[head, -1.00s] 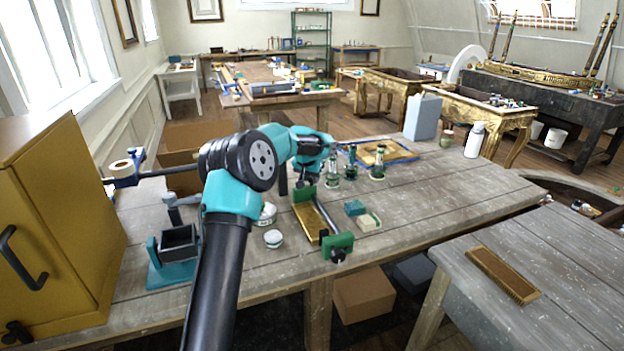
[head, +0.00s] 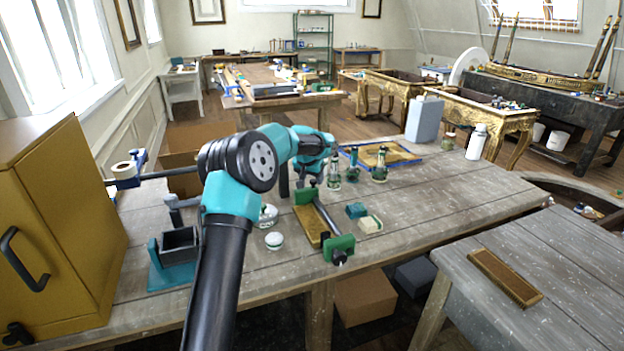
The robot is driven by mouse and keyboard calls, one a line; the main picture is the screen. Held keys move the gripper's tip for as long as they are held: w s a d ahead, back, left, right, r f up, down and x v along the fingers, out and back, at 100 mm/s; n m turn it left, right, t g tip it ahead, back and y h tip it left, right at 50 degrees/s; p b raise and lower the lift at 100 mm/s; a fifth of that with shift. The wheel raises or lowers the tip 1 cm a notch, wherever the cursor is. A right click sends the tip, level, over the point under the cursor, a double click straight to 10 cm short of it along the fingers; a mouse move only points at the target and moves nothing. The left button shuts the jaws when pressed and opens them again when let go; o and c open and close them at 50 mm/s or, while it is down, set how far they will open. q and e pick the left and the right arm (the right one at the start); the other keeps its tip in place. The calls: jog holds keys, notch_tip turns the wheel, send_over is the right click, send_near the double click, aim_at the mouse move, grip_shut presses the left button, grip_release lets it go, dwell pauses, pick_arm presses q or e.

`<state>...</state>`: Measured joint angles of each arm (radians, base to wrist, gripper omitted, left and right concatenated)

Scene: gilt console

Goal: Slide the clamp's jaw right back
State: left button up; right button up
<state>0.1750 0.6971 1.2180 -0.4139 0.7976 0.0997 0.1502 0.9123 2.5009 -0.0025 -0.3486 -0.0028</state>
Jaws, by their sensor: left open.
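The clamp has a far green jaw (head: 306,196), a near green jaw (head: 340,244) with a dark knob, and a grey bar (head: 326,216) between them. It lies on the worktable beside a flat gilt piece (head: 308,221); I cannot tell whether the jaws touch that piece. My left gripper (head: 309,182) points down just above the far jaw, open. Its fingertips are small and partly hidden by my own wrist, and contact with the clamp cannot be made out. My right gripper is not in view.
Small bottles (head: 352,166) stand just behind and right of my gripper. A teal block (head: 356,210) and a pale block (head: 370,224) lie right of the clamp. A round white tin (head: 274,240) sits to its left.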

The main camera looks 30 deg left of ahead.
pick_arm(q)
jog(key=v, duration=1.6)
jog(key=shift+s+r, duration=0.15)
jog(key=shift+r, duration=0.05)
